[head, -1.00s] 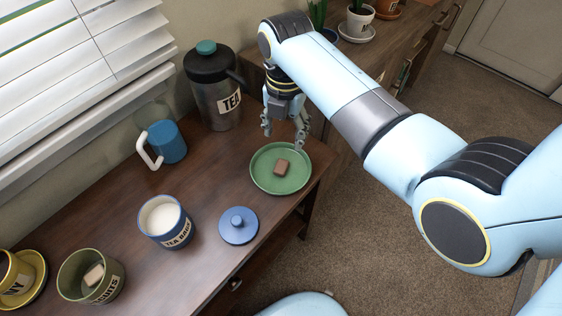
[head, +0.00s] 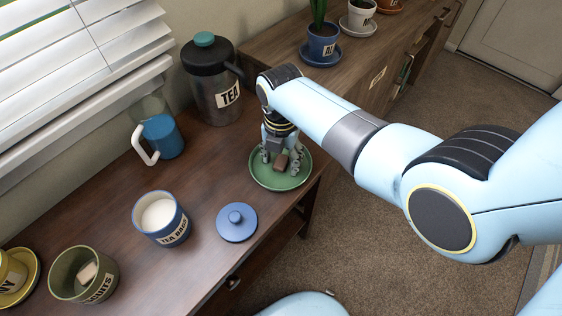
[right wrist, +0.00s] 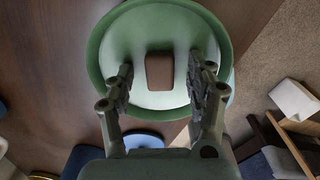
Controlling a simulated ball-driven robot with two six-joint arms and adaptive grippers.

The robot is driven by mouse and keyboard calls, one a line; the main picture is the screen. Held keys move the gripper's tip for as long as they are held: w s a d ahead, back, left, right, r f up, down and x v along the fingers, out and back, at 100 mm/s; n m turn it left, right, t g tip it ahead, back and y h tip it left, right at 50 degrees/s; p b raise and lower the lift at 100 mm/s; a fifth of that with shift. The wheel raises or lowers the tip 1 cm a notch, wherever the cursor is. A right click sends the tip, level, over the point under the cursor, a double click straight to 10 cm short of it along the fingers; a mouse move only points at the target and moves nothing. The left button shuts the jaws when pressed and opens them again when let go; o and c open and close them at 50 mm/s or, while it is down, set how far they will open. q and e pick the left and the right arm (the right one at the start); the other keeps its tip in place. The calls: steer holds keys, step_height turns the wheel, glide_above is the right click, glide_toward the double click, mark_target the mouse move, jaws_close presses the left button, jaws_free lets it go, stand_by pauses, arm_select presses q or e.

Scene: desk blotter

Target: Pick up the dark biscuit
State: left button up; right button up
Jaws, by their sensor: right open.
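The dark biscuit (head: 281,163) is a small brown block on the green plate (head: 264,183) near the table's right edge. In the right wrist view the biscuit (right wrist: 160,71) lies flat near the middle of the plate (right wrist: 97,50). My right gripper (head: 280,164) is low over the plate with its fingers apart. In the right wrist view the open fingers (right wrist: 160,82) stand on either side of the biscuit, with a gap to it on both sides. My left gripper is not in view.
A blue lid (head: 237,222) lies left of the plate. A tea bags jar (head: 160,218), a biscuits jar (head: 83,275) with a pale block inside, a blue mug (head: 162,138) and a tea flask (head: 212,80) stand further left. Bare table lies between them.

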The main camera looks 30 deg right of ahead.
steer(key=shift+c, duration=0.2)
steer(key=c, duration=0.8)
